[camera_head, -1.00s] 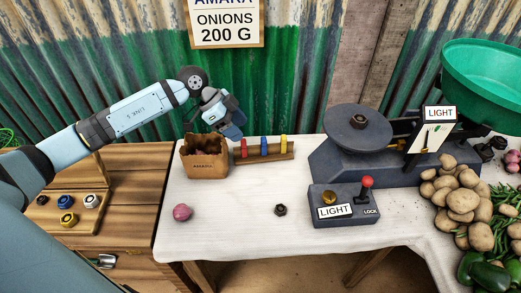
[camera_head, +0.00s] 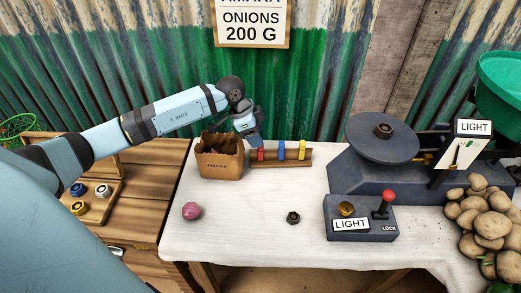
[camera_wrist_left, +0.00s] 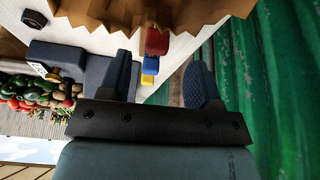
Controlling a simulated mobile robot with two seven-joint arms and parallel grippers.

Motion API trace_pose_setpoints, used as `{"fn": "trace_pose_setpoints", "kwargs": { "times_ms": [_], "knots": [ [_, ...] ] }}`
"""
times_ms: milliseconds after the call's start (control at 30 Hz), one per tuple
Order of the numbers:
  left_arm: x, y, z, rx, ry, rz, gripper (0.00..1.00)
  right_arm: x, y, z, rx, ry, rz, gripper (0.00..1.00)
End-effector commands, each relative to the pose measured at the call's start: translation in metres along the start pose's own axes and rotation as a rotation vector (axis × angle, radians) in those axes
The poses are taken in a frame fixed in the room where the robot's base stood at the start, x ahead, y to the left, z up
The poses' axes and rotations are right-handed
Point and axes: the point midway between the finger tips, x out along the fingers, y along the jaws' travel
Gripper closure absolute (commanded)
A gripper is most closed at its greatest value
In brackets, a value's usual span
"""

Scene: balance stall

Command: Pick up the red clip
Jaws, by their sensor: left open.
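The red clip (camera_head: 261,154) stands at the left end of a wooden rail (camera_head: 298,160), with a blue clip (camera_head: 281,150) and a yellow clip (camera_head: 302,150) to its right. My left gripper (camera_head: 255,142) is just above and behind the red clip. In the left wrist view my left gripper (camera_wrist_left: 160,82) is open, and the red clip (camera_wrist_left: 157,42) shows beyond its fingertips, between their lines. The blue and yellow clips line up behind it. I cannot tell from the head view whether a finger touches the clip. My right gripper is not in view.
A brown paper bag (camera_head: 219,165) stands close left of the rail. An onion (camera_head: 192,211) and a dark nut (camera_head: 293,218) lie on the white tablecloth. A balance (camera_head: 382,138) and a LIGHT/LOCK box (camera_head: 360,218) stand to the right. The table front is mostly clear.

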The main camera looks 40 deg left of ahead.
Motion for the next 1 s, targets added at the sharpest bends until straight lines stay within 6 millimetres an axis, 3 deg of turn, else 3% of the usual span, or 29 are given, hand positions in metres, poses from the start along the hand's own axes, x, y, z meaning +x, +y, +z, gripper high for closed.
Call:
{"fn": "trace_pose_setpoints", "kwargs": {
  "times_ms": [233,500,733,1000],
  "knots": [
    [0.038,0.005,0.002,-0.001,0.001,0.002,0.43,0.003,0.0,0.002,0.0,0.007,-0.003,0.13],
    [0.042,0.004,0.002,0.0,0.001,0.001,0.43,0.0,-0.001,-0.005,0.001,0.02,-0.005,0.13],
    [0.042,0.004,0.002,0.0,0.001,0.001,0.95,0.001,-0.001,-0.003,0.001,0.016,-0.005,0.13],
    [0.042,0.004,0.002,0.0,0.001,0.001,0.95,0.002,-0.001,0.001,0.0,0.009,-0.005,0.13]
  ]
}}
